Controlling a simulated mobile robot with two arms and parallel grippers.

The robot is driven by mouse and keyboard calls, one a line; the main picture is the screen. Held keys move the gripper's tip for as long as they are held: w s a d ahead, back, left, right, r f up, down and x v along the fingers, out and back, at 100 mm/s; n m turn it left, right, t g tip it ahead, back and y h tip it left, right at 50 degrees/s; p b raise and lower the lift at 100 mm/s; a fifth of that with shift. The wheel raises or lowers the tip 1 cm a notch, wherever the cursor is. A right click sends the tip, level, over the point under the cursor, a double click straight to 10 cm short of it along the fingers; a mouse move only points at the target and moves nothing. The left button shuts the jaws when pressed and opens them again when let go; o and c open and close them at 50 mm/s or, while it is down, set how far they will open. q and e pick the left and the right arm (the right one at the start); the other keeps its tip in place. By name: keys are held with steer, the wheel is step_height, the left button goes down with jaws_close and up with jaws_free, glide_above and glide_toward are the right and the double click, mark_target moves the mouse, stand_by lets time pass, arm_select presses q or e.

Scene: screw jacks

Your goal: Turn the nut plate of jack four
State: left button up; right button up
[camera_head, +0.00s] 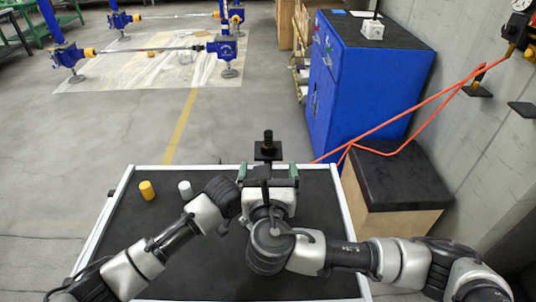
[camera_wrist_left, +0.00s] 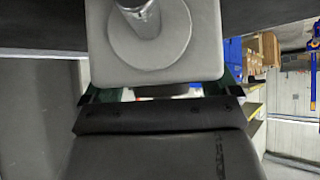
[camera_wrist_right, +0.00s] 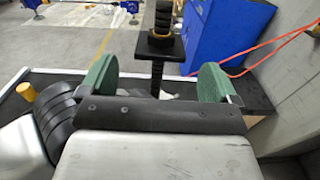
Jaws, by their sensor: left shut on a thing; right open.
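The left wrist view shows a grey square plate (camera_wrist_left: 100,40) with a round boss and metal stem, in my left gripper (camera_wrist_left: 160,90). The left fingers are hidden in the head view.
A yellow cylinder (camera_head: 147,190) and a grey cylinder (camera_head: 185,188) stand at the left of the black cart top (camera_head: 160,230). A blue cabinet (camera_head: 345,95) and a black-topped box (camera_head: 395,180) stand right. An orange hose (camera_head: 420,103) crosses there. Blue jacks (camera_head: 225,48) stand on a sheet behind.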

arm_select(q)
steer(key=shift+d, duration=0.1)
arm_select(e)
steer(key=shift+s, duration=2.3)
